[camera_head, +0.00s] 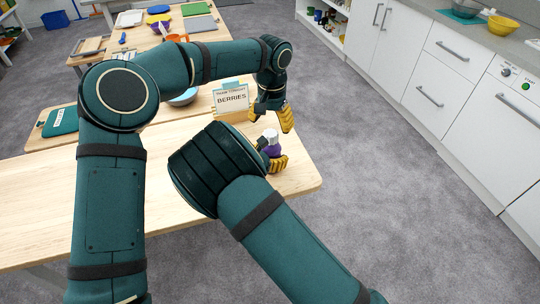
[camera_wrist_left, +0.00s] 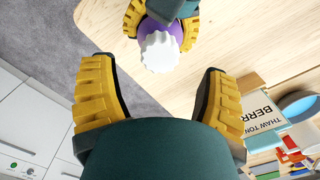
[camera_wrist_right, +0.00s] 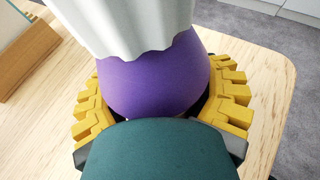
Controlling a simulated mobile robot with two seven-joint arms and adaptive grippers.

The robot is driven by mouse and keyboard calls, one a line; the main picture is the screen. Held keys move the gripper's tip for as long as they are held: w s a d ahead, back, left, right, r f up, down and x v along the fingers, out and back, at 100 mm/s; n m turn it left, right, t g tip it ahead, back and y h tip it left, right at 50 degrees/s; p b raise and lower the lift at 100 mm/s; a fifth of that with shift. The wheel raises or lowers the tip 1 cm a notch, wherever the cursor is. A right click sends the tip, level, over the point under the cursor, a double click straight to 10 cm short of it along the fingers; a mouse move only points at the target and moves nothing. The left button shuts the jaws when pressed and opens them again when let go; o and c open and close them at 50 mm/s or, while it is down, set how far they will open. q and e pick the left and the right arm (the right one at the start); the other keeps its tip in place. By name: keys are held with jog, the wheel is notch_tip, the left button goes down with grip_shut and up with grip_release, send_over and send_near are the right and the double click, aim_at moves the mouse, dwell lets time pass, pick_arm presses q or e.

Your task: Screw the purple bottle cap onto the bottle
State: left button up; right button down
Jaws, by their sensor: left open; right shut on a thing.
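A purple bottle (camera_head: 272,151) with a white scalloped cap (camera_head: 270,136) on top is near the table's right end. My right gripper (camera_head: 278,163) is shut around the purple body, with one yellow finger on each side in the right wrist view (camera_wrist_right: 155,85). The cap sits at the bottle's mouth; I cannot tell how tightly. My left gripper (camera_head: 271,116) is open and empty, above and beyond the bottle. In the left wrist view the white cap (camera_wrist_left: 160,52) lies ahead of the open fingers, apart from them. The bottle's base is hidden.
A "BERRIES" sign (camera_head: 231,99) stands on the table (camera_head: 40,205) behind the grippers. A blue bowl (camera_head: 184,97) is left of it, partly hidden by my left arm. A teal item (camera_head: 62,121) lies on a board. White cabinets (camera_head: 425,70) stand across the grey floor.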

pick_arm(q)
notch_tip(320, 180, up, 7)
dwell(0.3)
jog(key=shift+f, duration=0.1)
pick_arm(e)
grip_release()
pick_arm(q)
jog(key=shift+w+d, duration=0.1)
pick_arm(e)
jog(key=v, duration=0.7)
jog(key=shift+s+a+r, duration=0.1)
jog(key=shift+s+r, duration=0.05)
jog(key=shift+s, duration=0.05)
pick_arm(q)
jog(key=shift+f, duration=0.1)
pick_arm(e)
jog(key=shift+s, duration=0.1)
